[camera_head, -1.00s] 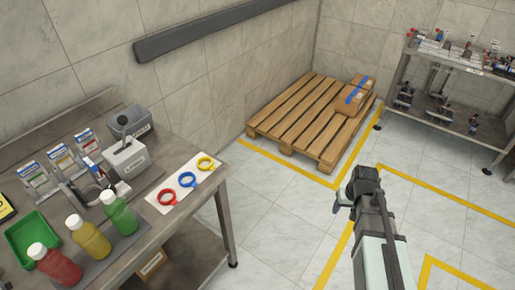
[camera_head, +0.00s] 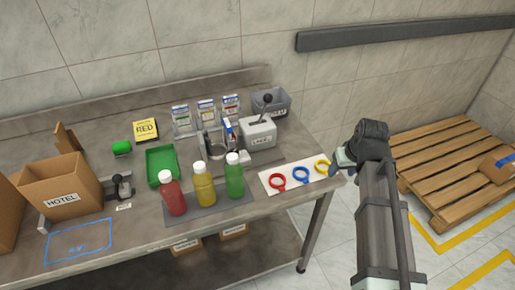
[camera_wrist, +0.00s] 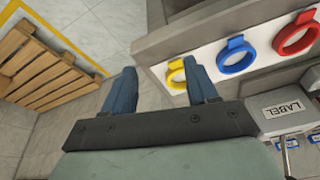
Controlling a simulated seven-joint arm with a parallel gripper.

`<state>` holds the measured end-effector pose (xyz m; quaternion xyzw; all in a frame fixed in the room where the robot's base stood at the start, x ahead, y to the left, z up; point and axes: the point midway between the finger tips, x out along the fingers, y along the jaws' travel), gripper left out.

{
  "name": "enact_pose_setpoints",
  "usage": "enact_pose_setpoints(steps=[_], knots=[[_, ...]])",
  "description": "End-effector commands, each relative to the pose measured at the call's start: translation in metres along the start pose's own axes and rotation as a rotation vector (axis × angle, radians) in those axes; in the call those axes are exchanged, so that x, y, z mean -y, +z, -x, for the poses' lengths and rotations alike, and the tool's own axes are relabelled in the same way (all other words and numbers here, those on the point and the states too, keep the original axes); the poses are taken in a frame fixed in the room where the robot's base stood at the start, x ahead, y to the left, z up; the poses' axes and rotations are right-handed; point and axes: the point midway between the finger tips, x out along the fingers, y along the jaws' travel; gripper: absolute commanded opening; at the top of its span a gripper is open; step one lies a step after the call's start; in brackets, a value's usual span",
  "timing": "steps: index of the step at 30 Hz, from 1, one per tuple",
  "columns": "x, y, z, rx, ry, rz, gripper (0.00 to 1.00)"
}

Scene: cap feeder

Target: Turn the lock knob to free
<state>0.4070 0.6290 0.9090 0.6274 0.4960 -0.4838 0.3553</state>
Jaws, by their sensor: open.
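I cannot tell for sure which part is the lock knob. A black ball-topped lever (camera_head: 266,99) stands at the grey box marked LABEL (camera_head: 258,133), towards the bench's right end. A small clamp-like device with a dark knob (camera_head: 121,188) sits beside the HOTEL carton. My gripper (camera_head: 341,160) is just off the bench's right end, apart from both. In the wrist view my gripper (camera_wrist: 162,85) has its two blue fingers spread, with nothing held between them. The LABEL box (camera_wrist: 285,112) also shows there, at the right edge.
A white card with red (camera_head: 278,181), blue (camera_head: 301,174) and yellow (camera_head: 322,167) rings lies near my gripper. Red, yellow and green bottles (camera_head: 203,185) stand along the front. Three dispensers (camera_head: 207,112) and a green tray (camera_head: 162,167) are behind. A wooden pallet (camera_head: 450,165) is on the right.

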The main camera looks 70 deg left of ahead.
Motion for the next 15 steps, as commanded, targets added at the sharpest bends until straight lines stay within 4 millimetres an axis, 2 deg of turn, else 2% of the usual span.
enact_pose_setpoints(steps=[1, 6, 12, 15], knots=[[0.024, -0.016, 0.008, -0.010, -0.010, 0.043, 0.58], [0.100, -0.051, 0.032, -0.033, -0.045, 0.175, 0.58], [0.193, -0.081, 0.066, -0.064, -0.088, 0.327, 0.58], [0.233, -0.090, 0.083, -0.077, -0.108, 0.392, 0.58]])
